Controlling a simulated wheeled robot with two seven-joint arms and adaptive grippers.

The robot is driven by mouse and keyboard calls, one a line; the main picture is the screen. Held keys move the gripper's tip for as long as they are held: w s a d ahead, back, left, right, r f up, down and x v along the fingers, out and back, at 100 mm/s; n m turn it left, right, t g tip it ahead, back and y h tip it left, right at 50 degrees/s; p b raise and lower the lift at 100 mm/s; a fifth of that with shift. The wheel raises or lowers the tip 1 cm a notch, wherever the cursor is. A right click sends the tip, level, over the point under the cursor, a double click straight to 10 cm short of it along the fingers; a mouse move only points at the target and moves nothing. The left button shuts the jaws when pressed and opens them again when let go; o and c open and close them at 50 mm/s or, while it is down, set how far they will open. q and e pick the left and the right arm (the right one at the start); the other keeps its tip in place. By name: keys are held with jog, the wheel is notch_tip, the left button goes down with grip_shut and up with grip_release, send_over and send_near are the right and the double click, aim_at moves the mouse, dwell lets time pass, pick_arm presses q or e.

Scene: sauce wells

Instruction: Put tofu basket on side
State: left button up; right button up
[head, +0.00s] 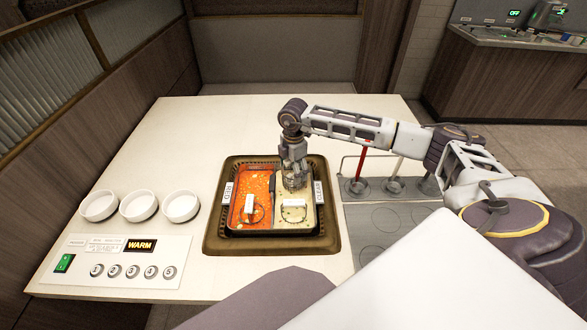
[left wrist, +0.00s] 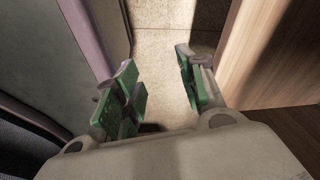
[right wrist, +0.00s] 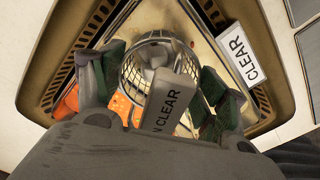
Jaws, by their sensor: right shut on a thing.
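A two-well pot (head: 212,236) sits in the table, with red broth (head: 262,183) on the left and clear broth (head: 308,222) on the right. My right gripper (head: 294,178) points down over the back of the clear well. In the right wrist view it is shut on the handle of a round wire basket (right wrist: 136,66), with a tag (right wrist: 168,100) reading "N CLEAR". White pieces, perhaps tofu, show inside the mesh. Whether the basket touches the broth cannot be told. My left gripper (left wrist: 160,95) is open and empty, above the floor and off the table.
A "CLEAR" sign (head: 319,192) lies on the pot's right rim. Other strainers with white tags (head: 250,203) sit in both wells. Right of the pot are a rack with red and white posts (head: 362,160) and a grey plate with circles (head: 372,232). White bowls (head: 138,205) and a button panel (head: 120,262) are left.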

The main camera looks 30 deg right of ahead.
jog(key=shift+f+b, duration=0.3)
jog(key=shift+f, duration=0.25)
jog(key=shift+f+b, duration=0.55)
jog(key=shift+f, duration=0.4)
jog(key=shift+f+b, duration=0.5)
jog(key=shift+f, duration=0.65)
pick_arm(q)
jog(key=w+d, duration=0.3)
jog(key=w, duration=0.3)
jog(key=shift+r, duration=0.35)
jog(key=shift+s, duration=0.45)
jog(key=shift+w+f, duration=0.1)
jog(key=shift+w, duration=0.1)
pick_arm(e)
jog(key=shift+f, duration=0.2)
jog(key=shift+f, duration=0.15)
pick_arm(q)
jog(key=shift+w+a+t, duration=0.15)
jog(key=shift+w+t, duration=0.15)
jog(key=shift+w, duration=0.1)
